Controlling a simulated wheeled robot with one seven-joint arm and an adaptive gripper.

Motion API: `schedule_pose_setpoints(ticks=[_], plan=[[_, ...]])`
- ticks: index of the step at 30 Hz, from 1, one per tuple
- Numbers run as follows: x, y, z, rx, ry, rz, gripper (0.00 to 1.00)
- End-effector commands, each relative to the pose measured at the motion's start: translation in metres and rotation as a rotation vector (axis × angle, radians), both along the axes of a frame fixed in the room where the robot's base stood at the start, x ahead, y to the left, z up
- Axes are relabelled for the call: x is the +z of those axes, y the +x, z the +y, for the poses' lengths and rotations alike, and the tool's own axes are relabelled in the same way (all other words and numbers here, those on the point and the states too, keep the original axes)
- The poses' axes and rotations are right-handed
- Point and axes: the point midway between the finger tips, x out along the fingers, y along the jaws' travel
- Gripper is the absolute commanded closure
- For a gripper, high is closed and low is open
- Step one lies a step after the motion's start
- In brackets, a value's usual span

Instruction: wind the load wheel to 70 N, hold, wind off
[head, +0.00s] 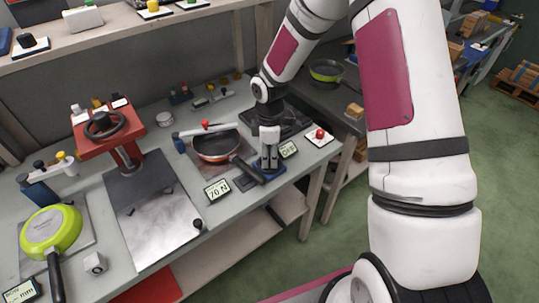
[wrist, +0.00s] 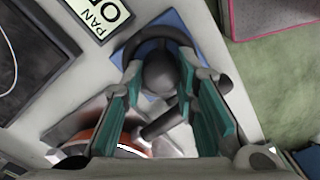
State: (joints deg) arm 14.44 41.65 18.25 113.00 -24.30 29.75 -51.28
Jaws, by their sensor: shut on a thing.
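The load wheel (wrist: 132,50) is a dark round wheel with a grey hub on a blue base (wrist: 178,20), seen in the wrist view. My gripper (wrist: 168,88) is shut on it, with teal pads on both sides of the grey hub. In the head view my gripper (head: 268,160) points down over the blue base (head: 293,171) and hides most of the wheel. An orange-rimmed pan (head: 217,147) lies beside it, its dark handle (head: 248,172) pointing toward the front; the pan shows partly in the wrist view (wrist: 108,135).
A red press (head: 85,142) with a black handwheel stands left. A green pan (head: 48,232) lies at the far left. A small display (head: 289,150) and a red button box (head: 319,137) stand right of my gripper. A metal plate (head: 155,235) lies front left. The bench edge is close in front.

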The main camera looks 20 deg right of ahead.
Motion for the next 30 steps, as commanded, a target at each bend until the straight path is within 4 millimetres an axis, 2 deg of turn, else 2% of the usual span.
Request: schedule_pose_setpoints(ticks=[9, 22, 23, 24, 25, 30], plan=[[0.0002, 0.0002, 0.0006, 0.079, 0.001, 0.0, 1.0], [0.0001, 0.0, 0.0005, 0.085, 0.0, 0.0, 1.0], [0.0001, 0.0, 0.0005, 0.085, 0.0, 0.0, 0.66], [0.0001, 0.0, 0.0005, 0.085, 0.0, 0.0, 0.57], [0.0001, 0.0, 0.0005, 0.085, 0.0, 0.0, 0.52], [0.0, 0.0, 0.0003, 0.084, 0.0, 0.0, 0.52]])
